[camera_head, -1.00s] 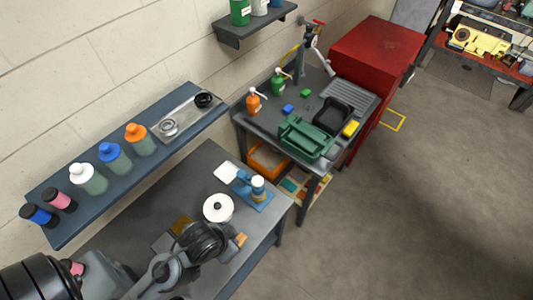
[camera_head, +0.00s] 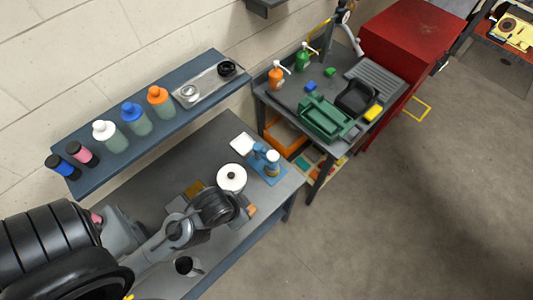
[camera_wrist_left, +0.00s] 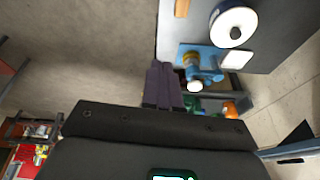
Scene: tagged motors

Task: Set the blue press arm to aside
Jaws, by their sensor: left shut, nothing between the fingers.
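The blue press (camera_head: 268,168) stands on a blue base near the far right end of the workbench in the head view. It has a pale round top. In the left wrist view the press (camera_wrist_left: 211,71) shows its blue arm and a white round end, just right of my fingers. My left gripper (camera_wrist_left: 160,68) is shut and empty, beside the press; I cannot tell how far apart they are in depth. In the head view my left arm's dark wrist hides the fingers. My right gripper is not in view.
A white spool (camera_head: 231,177) stands on the workbench (camera_head: 272,205) close to the press, with a white plate (camera_head: 242,143) behind it. A shelf (camera_head: 150,137) with several bottles runs along the wall.

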